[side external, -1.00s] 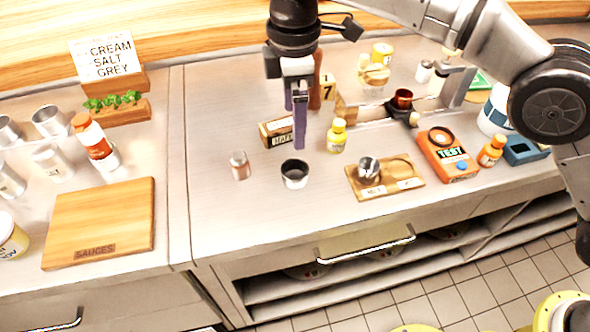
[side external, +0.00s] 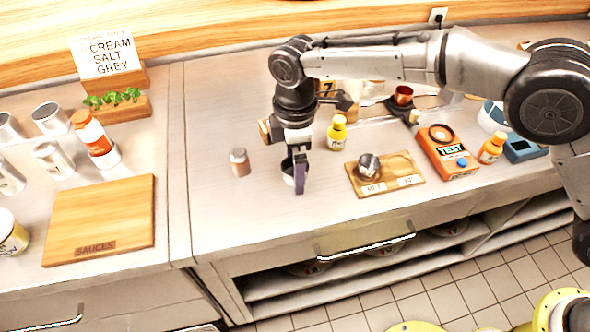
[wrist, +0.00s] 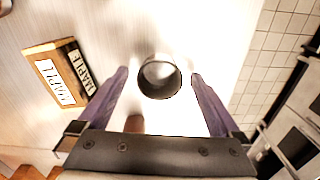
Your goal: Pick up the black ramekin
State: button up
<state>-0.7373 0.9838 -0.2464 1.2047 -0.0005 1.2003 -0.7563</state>
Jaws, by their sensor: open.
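The black ramekin, dark outside with a pale inside, stands upright on the steel counter. In the side view the ramekin (side external: 288,172) is partly hidden by my gripper (side external: 298,179). In the wrist view the ramekin (wrist: 159,90) sits between the two purple fingers of my gripper (wrist: 160,77), a little nearer the right one. Gaps show on both sides, so the fingers are open and do not touch it there. In the side view the near finger is low, in front of the ramekin; the other finger is mostly hidden.
A small shaker (side external: 239,162) stands left of the ramekin. A maple-labelled box (wrist: 62,80) lies behind, mostly hidden in the side view. A yellow bottle (side external: 337,132) and a wooden tray with a metal cup (side external: 407,166) stand to the right. The counter's front edge is close.

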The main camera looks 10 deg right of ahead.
jog(key=shift+f, duration=0.35)
jog(key=shift+c, duration=0.2)
jog(key=c, duration=1.4)
jog(key=shift+r, duration=0.2)
